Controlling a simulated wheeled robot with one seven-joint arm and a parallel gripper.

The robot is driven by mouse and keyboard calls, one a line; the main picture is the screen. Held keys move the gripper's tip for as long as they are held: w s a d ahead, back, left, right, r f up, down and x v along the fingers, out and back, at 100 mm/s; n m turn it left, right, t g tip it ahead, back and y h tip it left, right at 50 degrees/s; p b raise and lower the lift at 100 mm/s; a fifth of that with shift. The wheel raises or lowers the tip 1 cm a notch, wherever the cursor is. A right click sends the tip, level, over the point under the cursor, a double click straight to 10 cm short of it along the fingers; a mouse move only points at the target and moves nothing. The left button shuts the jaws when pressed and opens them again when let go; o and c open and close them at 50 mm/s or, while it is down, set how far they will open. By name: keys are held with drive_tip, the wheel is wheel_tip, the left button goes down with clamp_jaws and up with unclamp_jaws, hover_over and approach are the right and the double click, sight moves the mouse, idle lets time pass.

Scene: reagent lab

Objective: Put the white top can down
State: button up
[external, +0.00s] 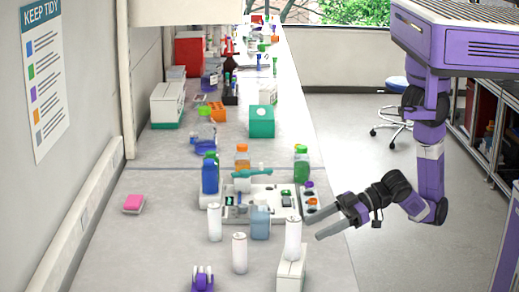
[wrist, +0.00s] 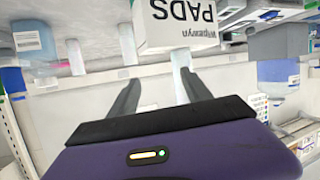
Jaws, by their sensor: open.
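A white can (external: 292,238) stands upright on top of a small white box (external: 289,277) near the bench's right edge. In the wrist view, which is upside down, the can (wrist: 180,58) shows against the box of pads (wrist: 180,25), beyond my fingers. My gripper (external: 313,230) is open and empty, just right of the can, with its fingers pointing at it. The fingers also show in the wrist view (wrist: 160,80). Two similar white cans, one at the left (external: 214,222) and one in front (external: 239,253), stand on the bench.
A purple item (external: 202,279) sits at the front. A pink sponge (external: 133,203) lies left. Bare bench (external: 150,250) lies at left; open floor (external: 400,265) is at right.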

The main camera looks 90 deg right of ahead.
drive_tip(key=s+d+f, duration=0.1)
drive_tip(key=d+f, duration=0.1)
drive_tip(key=s+d+f, duration=0.1)
drive_tip(key=d+f, duration=0.1)
drive_tip(key=d, duration=0.1)
drive_tip(key=s+d+f, duration=0.1)
drive_tip(key=d+f, duration=0.1)
drive_tip(key=f, duration=0.1)
drive_tip(key=shift+s+d, duration=0.15)
drive_tip(key=shift+d, duration=0.1)
drive_tip(key=shift+m, duration=0.4)
drive_tip(key=s+d, duration=0.1)
drive_tip(key=s+d+f, duration=0.1)
drive_tip(key=d, duration=0.1)
drive_tip(key=s+d+f, duration=0.1)
drive_tip(key=shift+s+d+f, duration=0.1)
drive_tip(key=shift+s+d, duration=0.1)
drive_tip(key=shift+d, duration=0.15)
drive_tip(key=shift+m+h, duration=0.6)
drive_tip(key=shift+h, duration=0.2)
drive_tip(key=s+d, duration=0.4)
drive_tip(key=d, duration=0.1)
drive_tip(key=shift+s+f, duration=0.3)
drive_tip(key=s+d+r+m+t+h, duration=0.1)
drive_tip(key=s+d+r+m+h, duration=0.1)
drive_tip(key=s+d, duration=0.4)
drive_tip(key=shift+s+d+r, duration=0.15)
drive_tip(key=shift+s+d, duration=0.25)
drive_tip(key=shift+s, duration=0.3)
